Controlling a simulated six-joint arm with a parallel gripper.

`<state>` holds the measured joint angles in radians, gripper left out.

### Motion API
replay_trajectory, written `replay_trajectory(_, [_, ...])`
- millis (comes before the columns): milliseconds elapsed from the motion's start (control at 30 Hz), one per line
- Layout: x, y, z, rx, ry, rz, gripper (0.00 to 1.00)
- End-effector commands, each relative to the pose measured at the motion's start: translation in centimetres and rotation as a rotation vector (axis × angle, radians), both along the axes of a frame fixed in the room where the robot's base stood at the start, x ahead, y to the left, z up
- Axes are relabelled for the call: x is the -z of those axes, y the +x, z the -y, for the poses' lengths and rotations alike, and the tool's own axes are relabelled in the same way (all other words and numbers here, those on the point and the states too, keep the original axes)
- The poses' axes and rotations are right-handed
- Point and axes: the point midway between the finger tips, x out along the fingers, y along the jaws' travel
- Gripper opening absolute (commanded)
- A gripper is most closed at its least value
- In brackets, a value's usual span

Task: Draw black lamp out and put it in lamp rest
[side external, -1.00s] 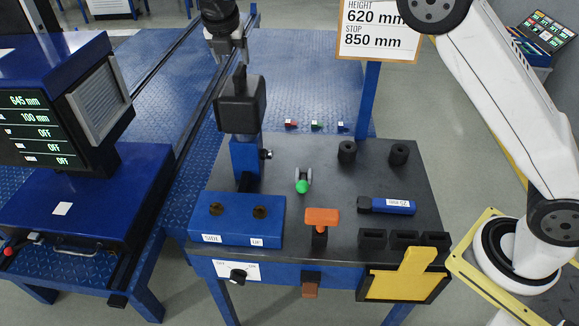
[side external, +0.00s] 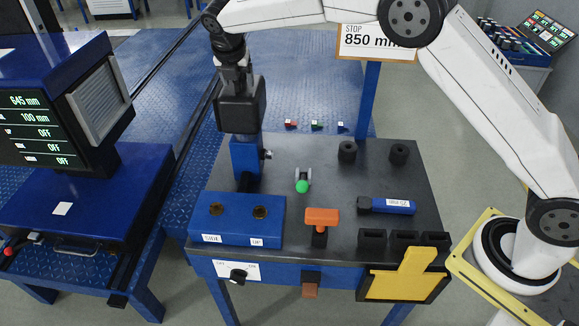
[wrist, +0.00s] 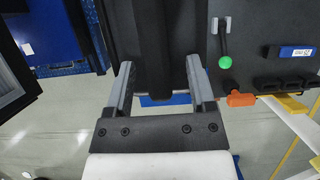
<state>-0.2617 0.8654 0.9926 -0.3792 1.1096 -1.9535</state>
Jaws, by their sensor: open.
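The black lamp (side external: 241,112) appears to be the boxy black head standing upright on a blue post (side external: 245,158) at the table's back left. My gripper (side external: 235,78) is just above it, at its top. The lamp's top grip is mostly hidden by my gripper. I cannot tell which item is the lamp rest; a yellow piece in a black frame (side external: 400,286) sits at the table's front right.
A monitor cabinet (side external: 62,105) stands at left.

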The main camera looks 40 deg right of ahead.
Motion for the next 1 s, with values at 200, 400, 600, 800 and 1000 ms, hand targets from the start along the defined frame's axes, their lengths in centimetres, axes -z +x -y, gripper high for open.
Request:
replay_trajectory(200, [0.0, 0.0, 0.0, 0.0, 0.0, 0.0, 0.48])
replay_trajectory(400, [-0.04, 0.01, 0.0, 0.0, 0.001, 0.001, 0.0])
replay_trajectory(600, [-0.14, 0.03, -0.01, 0.0, 0.0, 0.003, 0.0])
replay_trajectory(800, [-0.19, 0.05, -0.01, 0.0, 0.001, 0.004, 0.0])
replay_trajectory(1000, [-0.21, 0.06, -0.01, 0.0, 0.001, 0.004, 0.0])
